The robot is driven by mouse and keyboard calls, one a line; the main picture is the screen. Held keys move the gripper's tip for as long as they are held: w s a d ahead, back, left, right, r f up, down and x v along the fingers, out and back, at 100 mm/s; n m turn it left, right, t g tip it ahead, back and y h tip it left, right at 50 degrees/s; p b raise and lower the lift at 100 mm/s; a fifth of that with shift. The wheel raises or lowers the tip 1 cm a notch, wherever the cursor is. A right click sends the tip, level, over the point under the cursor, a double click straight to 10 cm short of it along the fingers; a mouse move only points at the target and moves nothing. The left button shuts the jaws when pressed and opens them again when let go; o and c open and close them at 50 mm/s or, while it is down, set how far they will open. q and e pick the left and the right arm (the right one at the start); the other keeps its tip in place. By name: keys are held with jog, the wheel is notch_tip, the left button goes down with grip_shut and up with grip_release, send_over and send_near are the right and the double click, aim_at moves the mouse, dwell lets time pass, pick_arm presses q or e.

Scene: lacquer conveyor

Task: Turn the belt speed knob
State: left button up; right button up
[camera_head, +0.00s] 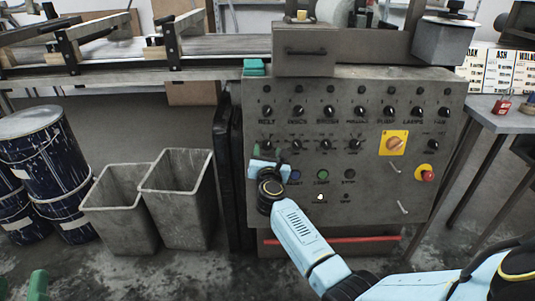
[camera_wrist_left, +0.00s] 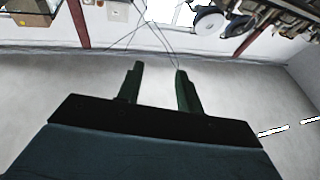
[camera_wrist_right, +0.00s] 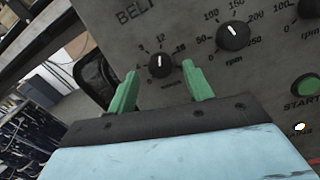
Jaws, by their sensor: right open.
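The belt speed knob (camera_wrist_right: 159,66) is small, round and black with a white pointer line, under the "BELT" lettering on the grey control panel (camera_head: 320,95). In the right wrist view it shows between the two green fingertips of my right gripper (camera_wrist_right: 158,74), which is open; the fingers flank it without visible contact. In the head view my right gripper (camera_head: 270,158) is at the panel's left side, near the BELT column's lower knob. My left gripper (camera_wrist_left: 159,68) is open and empty in its wrist view, away from the panel.
Another rpm knob (camera_wrist_right: 233,36) sits close to the right. A green START button (camera_head: 322,174), a yellow-plated orange switch (camera_head: 395,143) and a red emergency button (camera_head: 428,175) are on the panel. Grey bins (camera_head: 176,205) and dark drums (camera_head: 45,150) stand left.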

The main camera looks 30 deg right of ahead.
pick_arm(q)
jog(key=shift+s+r+t, duration=0.25)
jog(key=shift+r+t, duration=0.1)
jog(key=shift+r, duration=0.15)
jog(key=shift+s+r+t, duration=0.2)
jog(key=shift+r+t, duration=0.15)
jog(key=shift+r, duration=0.1)
pick_arm(e)
jog(key=shift+w+d, duration=0.35)
jog(key=shift+w, duration=0.2)
jog(key=shift+c, duration=0.2)
pick_arm(q)
jog(key=shift+h, duration=0.4)
pick_arm(e)
jog(key=c, duration=0.9)
